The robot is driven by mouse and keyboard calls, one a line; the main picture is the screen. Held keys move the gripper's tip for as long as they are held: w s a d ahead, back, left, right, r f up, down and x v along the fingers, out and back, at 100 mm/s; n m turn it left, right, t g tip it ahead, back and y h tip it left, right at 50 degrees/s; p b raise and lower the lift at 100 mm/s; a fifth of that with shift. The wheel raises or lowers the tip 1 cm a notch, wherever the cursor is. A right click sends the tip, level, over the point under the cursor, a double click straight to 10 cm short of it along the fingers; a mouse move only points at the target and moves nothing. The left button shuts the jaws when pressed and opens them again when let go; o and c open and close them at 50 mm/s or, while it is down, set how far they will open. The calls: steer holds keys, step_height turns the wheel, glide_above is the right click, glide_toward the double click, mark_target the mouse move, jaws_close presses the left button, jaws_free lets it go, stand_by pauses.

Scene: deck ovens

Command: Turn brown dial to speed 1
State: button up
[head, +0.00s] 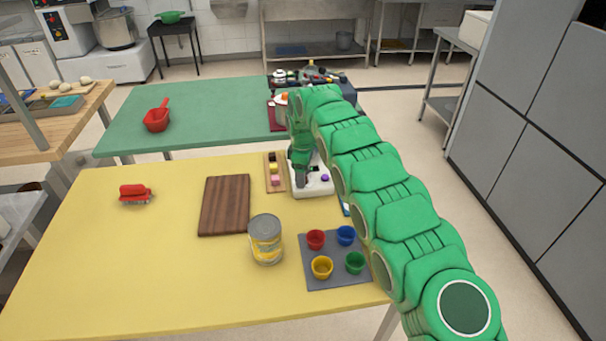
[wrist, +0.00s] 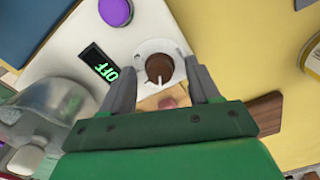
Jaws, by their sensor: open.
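The brown dial (wrist: 158,66) sits on a round white plate on a white appliance (wrist: 65,33). A light pointer mark shows on the dial. My gripper (wrist: 160,72) is open, with one finger on each side of the dial. I cannot tell whether the fingers touch it. In the head view my gripper (head: 302,182) is over the white appliance (head: 318,190) on the yellow table, and the dial is hidden there.
A purple button (wrist: 115,11) is near the display. A clear rounded vessel (wrist: 40,115) is close on the left in the wrist view. On the yellow table (head: 110,270) are a cutting board (head: 224,205), a can (head: 266,240) and a grey tray (head: 337,268) with coloured cups.

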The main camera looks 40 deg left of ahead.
steer(key=c, duration=1)
steer(key=shift+m, duration=0.3)
steer(key=m, duration=0.3)
steer(key=shift+m, duration=2)
steer(key=o, duration=1)
